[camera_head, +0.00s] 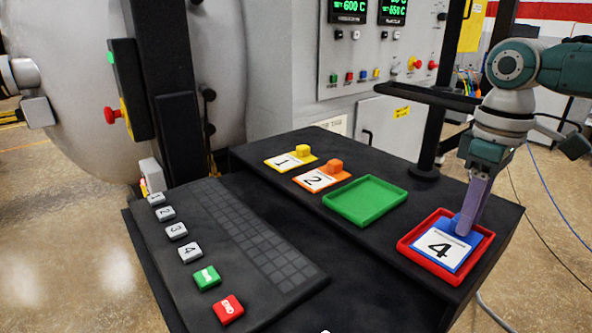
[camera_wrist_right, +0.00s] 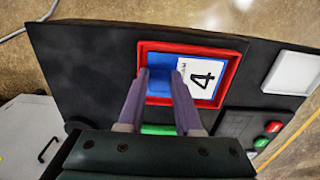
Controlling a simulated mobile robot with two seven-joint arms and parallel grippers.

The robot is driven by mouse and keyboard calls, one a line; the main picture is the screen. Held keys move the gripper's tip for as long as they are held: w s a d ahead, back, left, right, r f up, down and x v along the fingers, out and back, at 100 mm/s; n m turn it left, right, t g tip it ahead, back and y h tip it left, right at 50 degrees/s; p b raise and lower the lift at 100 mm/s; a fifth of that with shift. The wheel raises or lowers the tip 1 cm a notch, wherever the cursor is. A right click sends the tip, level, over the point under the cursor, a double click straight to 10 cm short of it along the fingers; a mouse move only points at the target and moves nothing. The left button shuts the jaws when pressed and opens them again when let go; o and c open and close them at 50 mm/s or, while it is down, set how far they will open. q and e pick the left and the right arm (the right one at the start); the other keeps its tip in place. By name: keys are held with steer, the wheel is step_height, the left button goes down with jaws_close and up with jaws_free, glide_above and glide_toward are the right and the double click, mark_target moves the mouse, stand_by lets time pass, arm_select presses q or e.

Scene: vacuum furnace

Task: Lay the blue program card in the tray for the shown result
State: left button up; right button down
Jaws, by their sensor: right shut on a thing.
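The blue program card (camera_head: 439,249) has a white label with a 4 and lies flat within the rim of the red tray (camera_head: 483,257). It also shows in the wrist view (camera_wrist_right: 203,80), inside the red tray (camera_wrist_right: 195,48). My right gripper (camera_head: 464,229) points down over the card's far side, shut on its raised blue grip, which the fingers partly hide. Whether the card touches the tray floor cannot be told. My left gripper is not in view.
A green tray (camera_head: 366,201) stands empty beside the red one. A yellow card 1 (camera_head: 291,161) and an orange card 2 (camera_head: 322,178) lie farther left. A sloped panel with numbered keys (camera_head: 190,252) fills the front left. A dark post (camera_head: 427,150) stands behind the trays.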

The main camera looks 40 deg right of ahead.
steer(key=c, duration=0.6)
jaws_free()
step_height(320, 180, up, 12)
steer(key=shift+r, duration=0.1)
